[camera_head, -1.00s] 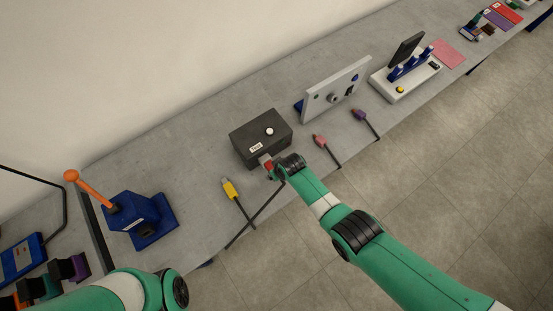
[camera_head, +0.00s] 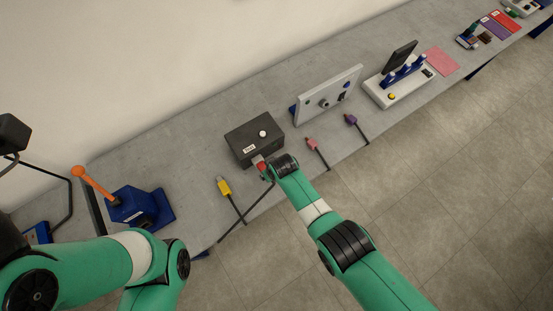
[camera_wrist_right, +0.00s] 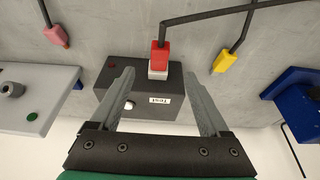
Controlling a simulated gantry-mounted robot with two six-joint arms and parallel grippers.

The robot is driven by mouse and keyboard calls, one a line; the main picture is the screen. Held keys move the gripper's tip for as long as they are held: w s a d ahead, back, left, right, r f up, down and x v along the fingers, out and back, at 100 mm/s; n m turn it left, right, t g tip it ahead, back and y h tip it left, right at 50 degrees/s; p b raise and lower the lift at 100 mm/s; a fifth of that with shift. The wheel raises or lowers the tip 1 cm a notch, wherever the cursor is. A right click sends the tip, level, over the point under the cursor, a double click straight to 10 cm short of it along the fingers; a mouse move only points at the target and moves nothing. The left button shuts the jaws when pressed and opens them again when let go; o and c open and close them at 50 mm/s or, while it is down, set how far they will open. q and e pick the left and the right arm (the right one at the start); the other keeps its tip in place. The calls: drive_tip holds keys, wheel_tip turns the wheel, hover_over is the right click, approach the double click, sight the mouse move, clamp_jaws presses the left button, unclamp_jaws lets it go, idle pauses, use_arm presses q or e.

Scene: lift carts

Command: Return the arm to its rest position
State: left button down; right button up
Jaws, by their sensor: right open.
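My right arm (camera_head: 315,210) reaches in from the lower right. Its gripper (camera_wrist_right: 160,88) is open, with a finger on either side of the red plug's line and nothing held between them. In the head view the right gripper (camera_head: 266,172) is at the front of the dark test box (camera_head: 254,138), mostly hidden by the wrist. The red plug (camera_wrist_right: 160,54) meets the box's front face with its pale tip; how deep it sits cannot be told. My left arm (camera_head: 95,272) fills the lower left; its fingers are not seen.
A yellow plug (camera_head: 224,186), a pink plug (camera_head: 312,144) and a purple plug (camera_head: 351,120) lie along the table's front. A blue block with an orange lever (camera_head: 92,180) is at left. A grey panel (camera_head: 328,95) stands right of the box. Floor (camera_head: 450,170) is open in front.

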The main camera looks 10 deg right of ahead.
idle(0.5)
drive_tip(key=w+d+r+m+t, duration=0.1)
drive_tip(key=w+d+r+t, duration=0.15)
drive_tip(key=w+r, duration=0.55)
drive_tip(key=w+d+r+m+t, duration=0.1)
drive_tip(key=w+d+r+t, duration=0.15)
drive_tip(key=w+r, duration=0.5)
drive_tip(key=w+d+r+t, duration=0.1)
drive_tip(key=d+r+t, duration=0.15)
drive_tip(key=r, duration=0.95)
drive_tip(key=w+d+r+t, duration=0.1)
drive_tip(key=r+t, duration=0.3)
drive_tip(key=r, duration=0.7)
drive_tip(key=s+d+r+m+t, duration=0.1)
drive_tip(key=s+d+r+t, duration=0.15)
drive_tip(key=r, duration=0.85)
drive_tip(key=s+d+r+t, duration=0.1)
drive_tip(key=s+r+t, duration=0.25)
drive_tip(key=r, duration=0.65)
drive_tip(key=s+d+r+t, duration=0.2)
drive_tip(key=s+r+t, duration=0.4)
drive_tip(key=s+r, duration=0.9)
drive_tip(key=s, duration=0.4)
drive_tip(key=shift+s+r+y, duration=0.2)
drive_tip(key=shift+s+y, duration=0.1)
drive_tip(key=shift+y, duration=0.1)
drive_tip(key=shift+t, duration=0.25)
